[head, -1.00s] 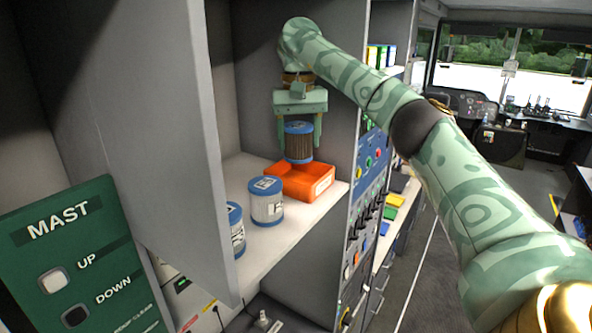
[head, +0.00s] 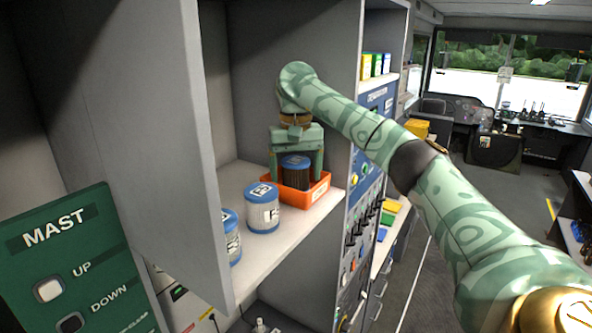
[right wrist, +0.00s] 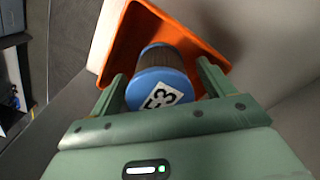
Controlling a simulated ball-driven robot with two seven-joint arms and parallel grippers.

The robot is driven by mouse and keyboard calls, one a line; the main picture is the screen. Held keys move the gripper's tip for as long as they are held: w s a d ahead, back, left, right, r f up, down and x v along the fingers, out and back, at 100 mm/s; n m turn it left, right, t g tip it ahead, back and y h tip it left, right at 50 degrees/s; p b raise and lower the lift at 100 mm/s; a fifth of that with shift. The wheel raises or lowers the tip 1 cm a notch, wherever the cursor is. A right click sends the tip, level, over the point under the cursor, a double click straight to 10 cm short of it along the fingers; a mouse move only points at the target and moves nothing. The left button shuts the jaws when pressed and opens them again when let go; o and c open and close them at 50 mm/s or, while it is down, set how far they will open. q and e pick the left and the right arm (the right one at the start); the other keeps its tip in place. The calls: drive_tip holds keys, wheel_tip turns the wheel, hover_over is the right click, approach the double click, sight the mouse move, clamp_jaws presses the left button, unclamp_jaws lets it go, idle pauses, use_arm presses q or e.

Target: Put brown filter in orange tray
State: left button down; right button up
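The brown filter (head: 296,174), a brown pleated cylinder with blue caps, stands inside the orange tray (head: 313,195) on the shelf. Its lower part is hidden by the tray's front wall. My right gripper (head: 297,168) is above the tray, with its fingers spread on either side of the filter. In the right wrist view, the filter's blue cap (right wrist: 158,88) with a white label lies between the fingers, with a gap at the right finger. The orange tray wall (right wrist: 118,45) shows behind it. My left gripper is not in view.
Two white and blue canisters stand on the shelf left of the tray, one nearer (head: 262,208) and one partly hidden by the cabinet door (head: 160,120). The cabinet wall and a control panel (head: 372,150) stand close on the right. Bare shelf (head: 285,228) lies in front.

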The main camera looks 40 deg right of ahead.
sight(295, 161)
wheel_tip(295, 161, up, 11)
drive_tip(key=shift+a, duration=0.1)
drive_tip(key=shift+r, duration=0.6)
